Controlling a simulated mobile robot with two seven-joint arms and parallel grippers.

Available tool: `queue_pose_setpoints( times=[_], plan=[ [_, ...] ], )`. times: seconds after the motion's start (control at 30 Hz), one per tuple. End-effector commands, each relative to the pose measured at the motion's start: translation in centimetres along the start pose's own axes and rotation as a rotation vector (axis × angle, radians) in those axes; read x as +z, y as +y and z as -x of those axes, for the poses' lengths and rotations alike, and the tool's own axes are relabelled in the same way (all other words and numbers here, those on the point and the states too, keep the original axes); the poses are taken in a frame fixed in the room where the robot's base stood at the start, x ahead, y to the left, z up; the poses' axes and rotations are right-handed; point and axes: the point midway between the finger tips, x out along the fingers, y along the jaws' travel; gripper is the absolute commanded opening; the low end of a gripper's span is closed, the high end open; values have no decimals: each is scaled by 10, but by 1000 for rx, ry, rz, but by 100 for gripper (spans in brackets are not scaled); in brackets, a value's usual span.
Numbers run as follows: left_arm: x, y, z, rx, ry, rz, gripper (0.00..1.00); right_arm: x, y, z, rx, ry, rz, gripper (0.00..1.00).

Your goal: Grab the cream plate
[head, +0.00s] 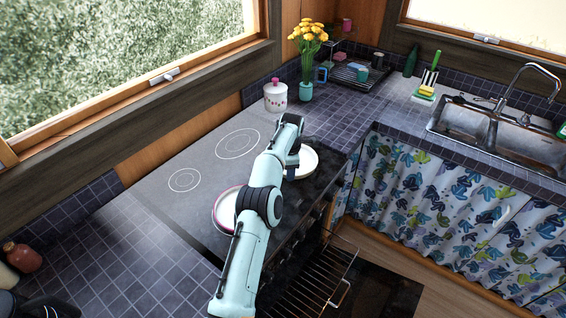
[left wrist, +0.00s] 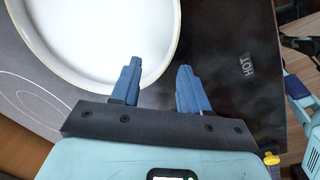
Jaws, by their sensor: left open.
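The cream plate (head: 309,163) lies on the dark stove top near its front right corner. In the left wrist view the cream plate (left wrist: 95,35) fills the upper left, and its rim runs close to my fingers. My left gripper (left wrist: 158,67) is open and empty. One finger overlaps the rim in the picture and the other is over the dark stove surface beside it; I cannot tell the height gap. In the head view my left gripper (head: 293,162) is at the plate's left side, partly hiding it. My right gripper is not in view.
A pink-rimmed plate (head: 226,209) lies on the stove, partly behind my left arm. A lidded white jar (head: 275,97) and a vase of yellow flowers (head: 306,91) stand behind the stove. The oven below is open with its rack (head: 318,278) out. The stove's back left is clear.

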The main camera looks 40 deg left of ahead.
Motion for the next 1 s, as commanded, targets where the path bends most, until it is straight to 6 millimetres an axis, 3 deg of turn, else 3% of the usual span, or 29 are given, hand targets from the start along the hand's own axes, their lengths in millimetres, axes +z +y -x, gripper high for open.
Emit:
queue_pose_setpoints(
  times=[0.2, 0.57, 0.7, 1.0],
  plan=[
    [9, -1, -15, 2, -2, 3, 45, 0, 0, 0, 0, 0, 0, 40],
    [10, -1, -17, 1, -1, 4, 45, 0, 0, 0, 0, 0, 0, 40],
    [10, -1, -17, 1, -1, 4, 3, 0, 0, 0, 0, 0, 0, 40],
    [10, -2, -18, 0, -1, 4, 0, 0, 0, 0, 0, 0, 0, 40]
  ],
)
